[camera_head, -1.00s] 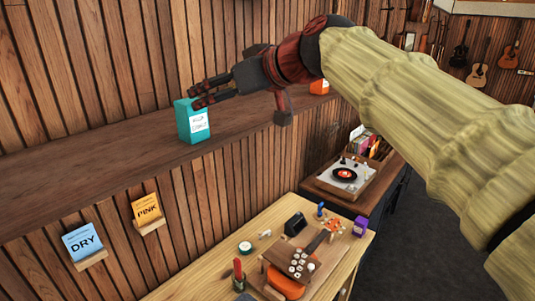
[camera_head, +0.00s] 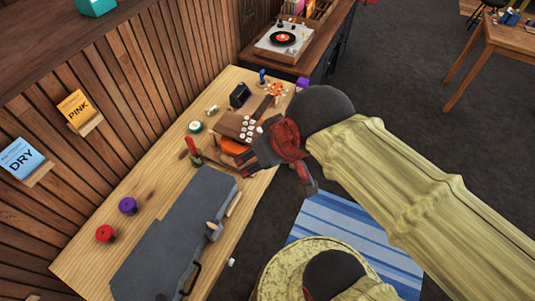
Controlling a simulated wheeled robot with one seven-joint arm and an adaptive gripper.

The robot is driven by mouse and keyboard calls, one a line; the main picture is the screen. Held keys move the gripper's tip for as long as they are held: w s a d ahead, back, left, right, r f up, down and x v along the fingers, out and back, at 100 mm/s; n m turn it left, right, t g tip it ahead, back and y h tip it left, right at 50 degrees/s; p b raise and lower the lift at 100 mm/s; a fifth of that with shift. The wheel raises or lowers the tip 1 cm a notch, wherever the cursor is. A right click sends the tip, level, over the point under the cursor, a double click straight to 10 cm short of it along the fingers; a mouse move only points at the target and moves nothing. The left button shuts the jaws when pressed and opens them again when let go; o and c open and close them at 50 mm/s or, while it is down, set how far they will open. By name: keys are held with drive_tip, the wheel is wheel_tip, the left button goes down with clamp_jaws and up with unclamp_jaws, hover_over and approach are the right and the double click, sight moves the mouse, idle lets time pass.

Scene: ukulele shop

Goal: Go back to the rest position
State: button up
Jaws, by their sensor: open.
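My gripper (camera_head: 258,150) is over the right front edge of the wooden workbench (camera_head: 160,180), in front of the board with white knobs and the orange item. It points left and looks empty. Its fingertips are small and partly lost against the things behind them. The teal box (camera_head: 97,6) stands on the wall shelf at the top left, cut off by the picture's edge and well apart from my gripper.
A grey case (camera_head: 175,235) lies along the bench front. A record player (camera_head: 283,40) stands behind. Dark floor and a blue striped rug (camera_head: 350,225) lie to the right.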

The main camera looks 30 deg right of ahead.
drive_tip(key=shift+s+d+f, duration=0.25)
drive_tip(key=shift+s+f, duration=0.25)
drive_tip(key=shift+f, duration=0.15)
wheel_tip(320, 180, down, 13)
drive_tip(key=b, duration=1.3)
